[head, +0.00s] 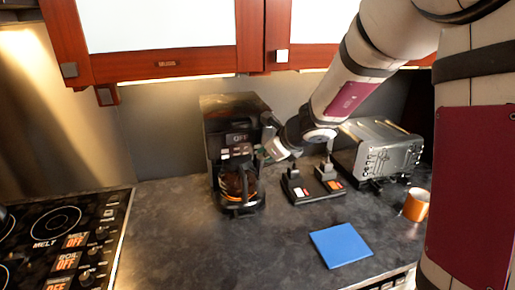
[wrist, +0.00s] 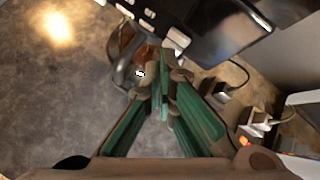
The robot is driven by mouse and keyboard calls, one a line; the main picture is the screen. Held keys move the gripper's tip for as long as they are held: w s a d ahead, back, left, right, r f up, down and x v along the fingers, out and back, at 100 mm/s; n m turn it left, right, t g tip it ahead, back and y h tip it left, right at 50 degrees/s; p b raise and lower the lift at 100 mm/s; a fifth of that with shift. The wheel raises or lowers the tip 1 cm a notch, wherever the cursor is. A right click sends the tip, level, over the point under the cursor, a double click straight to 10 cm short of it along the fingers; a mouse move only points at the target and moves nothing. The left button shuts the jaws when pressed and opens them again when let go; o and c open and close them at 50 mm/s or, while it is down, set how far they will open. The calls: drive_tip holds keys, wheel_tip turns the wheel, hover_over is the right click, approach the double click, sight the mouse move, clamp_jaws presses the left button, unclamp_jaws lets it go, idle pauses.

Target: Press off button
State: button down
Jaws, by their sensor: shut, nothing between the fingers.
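A black coffee maker (head: 228,108) stands on the counter against the back wall. Its front has an OFF display (head: 238,138) with a row of pale buttons (head: 235,151) below it. A glass pot (head: 237,182) sits under the buttons. My gripper (head: 262,157) is shut and empty, close to the right front side of the machine at about button height. In the wrist view the shut fingers (wrist: 163,78) point toward the machine (wrist: 228,22), with the pot (wrist: 128,52) beyond them to the left. Whether the fingertips touch the machine cannot be told.
Two black power switch blocks (head: 312,188) with plugs stand right of the coffee maker. A metal toaster (head: 378,150) is farther right. A stove (head: 62,240) is at left; red-framed cabinets (head: 165,66) hang above.

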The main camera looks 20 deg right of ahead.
drive_tip(key=shift+s, duration=0.1)
drive_tip(key=s+b, duration=0.1)
drive_tip(key=s, duration=0.4)
idle(0.6)
idle(0.4)
drive_tip(key=s+a+r+n+g+y, duration=0.1)
drive_tip(key=s+a+r+n, duration=0.3)
drive_tip(key=s+n, duration=0.35)
drive_tip(key=s+a+r+n+g+y, duration=0.1)
drive_tip(key=s+a+r+n, duration=0.4)
drive_tip(key=n, duration=0.4)
drive_tip(key=s+d+n+g+h, duration=0.1)
drive_tip(key=s+d+n+h, duration=0.4)
drive_tip(key=s+d+n, duration=0.3)
drive_tip(key=s+n, duration=0.4)
drive_tip(key=s, duration=0.2)
drive_tip(key=shift+s, duration=0.35)
